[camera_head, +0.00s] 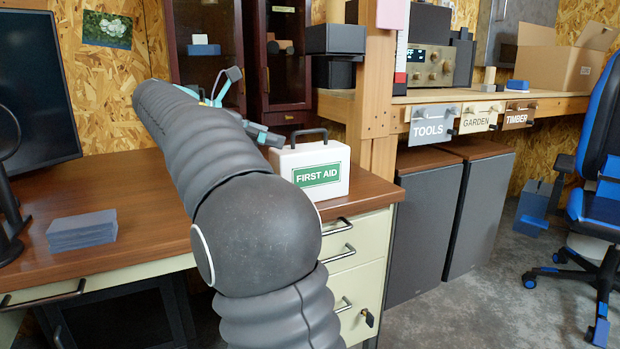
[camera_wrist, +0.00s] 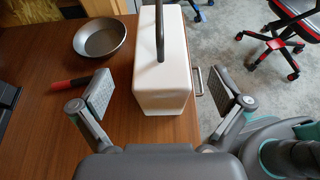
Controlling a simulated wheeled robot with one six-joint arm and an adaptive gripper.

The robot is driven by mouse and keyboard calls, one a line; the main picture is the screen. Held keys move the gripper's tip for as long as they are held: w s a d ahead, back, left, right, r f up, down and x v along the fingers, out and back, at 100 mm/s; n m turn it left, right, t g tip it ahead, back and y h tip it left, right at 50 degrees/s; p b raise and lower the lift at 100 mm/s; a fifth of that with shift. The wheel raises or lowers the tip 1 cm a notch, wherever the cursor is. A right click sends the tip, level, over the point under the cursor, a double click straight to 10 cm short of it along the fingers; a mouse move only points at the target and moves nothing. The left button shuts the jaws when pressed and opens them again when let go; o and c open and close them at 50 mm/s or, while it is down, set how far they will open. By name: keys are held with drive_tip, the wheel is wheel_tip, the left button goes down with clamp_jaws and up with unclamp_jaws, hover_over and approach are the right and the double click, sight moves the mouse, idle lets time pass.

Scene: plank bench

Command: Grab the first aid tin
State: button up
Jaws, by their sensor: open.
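The first aid tin (camera_head: 325,169) is a white box with a green FIRST AID label and a dark top handle. It stands upright on the right end of the brown desk (camera_head: 150,190). In the wrist view the white tin (camera_wrist: 163,75) lies ahead of and between the two spread fingers of my gripper (camera_wrist: 165,97), with its handle (camera_wrist: 159,30) on top. My gripper is open and empty, with a gap on each side of the tin. In the head view my arm hides part of the desk and most of the gripper.
A grey stack (camera_head: 82,230) and a monitor (camera_head: 38,90) are on the desk's left. A wooden post (camera_head: 372,100) rises behind the tin.

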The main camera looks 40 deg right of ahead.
sight(303, 148)
drive_tip(key=b+x, duration=0.2)
drive_tip(key=x, duration=0.6)
drive_tip(key=shift+s+d, duration=0.1)
drive_tip(key=c, duration=1.5)
drive_tip(key=shift+r, duration=0.1)
drive_tip(key=shift+c, duration=1.3)
drive_tip(key=shift+r, duration=0.1)
